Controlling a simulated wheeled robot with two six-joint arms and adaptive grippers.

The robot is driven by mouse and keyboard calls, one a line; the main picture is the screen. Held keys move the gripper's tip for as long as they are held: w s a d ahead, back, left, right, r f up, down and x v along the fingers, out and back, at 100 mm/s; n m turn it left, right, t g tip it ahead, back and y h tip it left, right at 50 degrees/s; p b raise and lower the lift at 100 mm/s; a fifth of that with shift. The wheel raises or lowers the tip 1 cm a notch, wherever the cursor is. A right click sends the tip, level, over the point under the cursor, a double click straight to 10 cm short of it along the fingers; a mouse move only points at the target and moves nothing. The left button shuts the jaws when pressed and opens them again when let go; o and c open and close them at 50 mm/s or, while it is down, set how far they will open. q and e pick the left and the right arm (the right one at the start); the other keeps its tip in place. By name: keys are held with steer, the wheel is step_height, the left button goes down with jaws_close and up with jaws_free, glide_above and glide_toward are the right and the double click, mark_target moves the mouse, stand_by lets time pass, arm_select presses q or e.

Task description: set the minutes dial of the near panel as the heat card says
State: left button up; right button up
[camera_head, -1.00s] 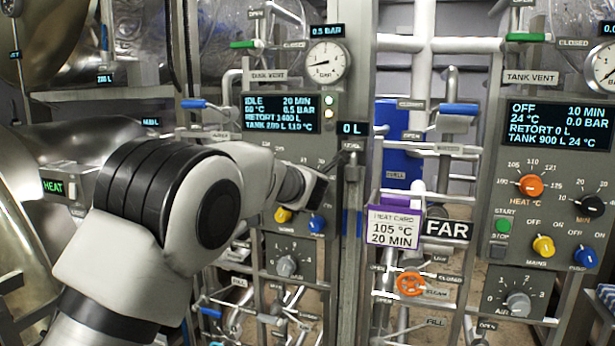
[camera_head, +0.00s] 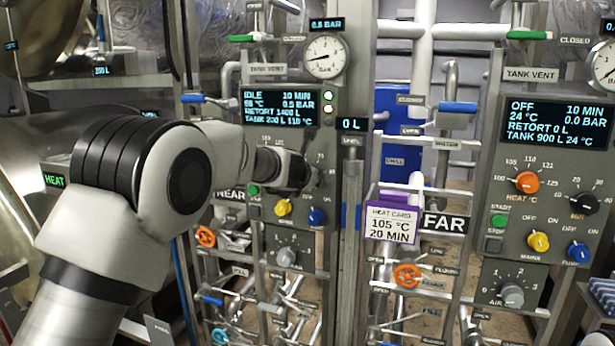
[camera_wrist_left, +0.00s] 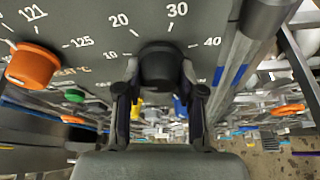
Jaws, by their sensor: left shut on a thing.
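The near panel (camera_head: 258,150) carries a display (camera_head: 282,107) that reads IDLE, 10 MIN and 0.5 BAR. The heat card (camera_head: 390,225) reads 105 °C, 20 MIN. My left gripper (camera_head: 308,175) is at the upper right of the near panel's controls and covers the minutes dial in the head view. In the left wrist view my left gripper (camera_wrist_left: 158,88) is shut around the black minutes dial (camera_wrist_left: 160,65), one finger on each side. Marks 10, 20, 30 and 40 surround it; the pointer cannot be made out. My right gripper is not in view.
The orange heat dial (camera_wrist_left: 33,65) is beside the minutes dial. Below are a green start button (camera_head: 253,190), a yellow knob (camera_head: 283,207) and a blue knob (camera_head: 317,215). The far panel (camera_head: 545,165) stands at the right, with a grey post (camera_head: 350,200) between.

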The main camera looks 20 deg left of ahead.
arm_select(q)
steer(key=shift+f, duration=0.1)
steer(key=o, duration=1.1)
steer(key=shift+o, duration=0.2)
steer(key=v, duration=0.7)
steer(key=shift+s, duration=0.25)
steer(key=shift+w, duration=0.1)
